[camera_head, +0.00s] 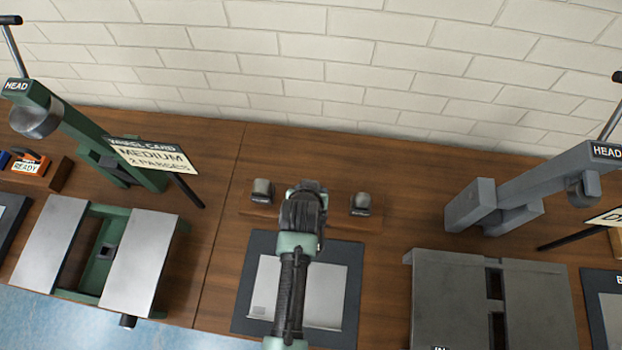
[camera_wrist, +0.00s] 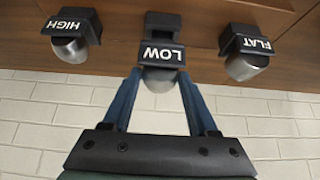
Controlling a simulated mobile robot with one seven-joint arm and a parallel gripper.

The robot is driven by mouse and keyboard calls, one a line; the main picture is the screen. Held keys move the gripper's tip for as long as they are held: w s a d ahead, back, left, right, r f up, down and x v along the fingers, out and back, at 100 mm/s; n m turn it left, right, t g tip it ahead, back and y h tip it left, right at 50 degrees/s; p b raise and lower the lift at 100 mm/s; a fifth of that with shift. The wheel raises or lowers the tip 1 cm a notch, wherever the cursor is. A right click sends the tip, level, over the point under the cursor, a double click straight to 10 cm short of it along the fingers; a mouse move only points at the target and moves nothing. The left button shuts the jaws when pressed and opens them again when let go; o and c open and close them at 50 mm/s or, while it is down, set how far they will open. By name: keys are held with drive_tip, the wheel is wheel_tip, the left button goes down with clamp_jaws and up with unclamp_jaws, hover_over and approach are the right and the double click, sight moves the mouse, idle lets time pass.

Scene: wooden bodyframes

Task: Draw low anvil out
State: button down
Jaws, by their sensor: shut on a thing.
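The low anvil (camera_wrist: 160,52), a dark block marked LOW with a rounded metal end, is between the fingers of my gripper (camera_wrist: 160,75) in the wrist view. My gripper is shut on it. In the head view my gripper and wrist (camera_head: 303,205) are over the middle of a wooden rack (camera_head: 340,223) and hide the low anvil. The anvil marked HIGH (camera_wrist: 72,38) and the anvil marked FLAT (camera_wrist: 246,52) stand on either side of it, apart from the fingers.
A dark mat with a metal sheet (camera_head: 325,295) lies in front of the rack. A green machine (camera_head: 100,245) with a MEDIUM card (camera_head: 150,156) stands left, a grey machine (camera_head: 490,300) right. A brick wall (camera_head: 350,70) is behind the bench.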

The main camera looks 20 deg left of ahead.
drive_tip(key=shift+w+f+b, duration=0.1)
drive_tip(key=shift+f+b, duration=1.2)
drive_tip(key=shift+f, duration=0.25)
drive_tip(key=shift+c, duration=2)
unclamp_jaws()
drive_tip(key=shift+r, duration=0.1)
drive_tip(key=o, duration=0.3)
drive_tip(key=shift+s+f, duration=0.2)
drive_tip(key=shift+f, duration=0.05)
drive_tip(key=v, duration=1.3)
drive_tip(key=shift+w+r, duration=0.1)
drive_tip(key=shift+w, duration=0.05)
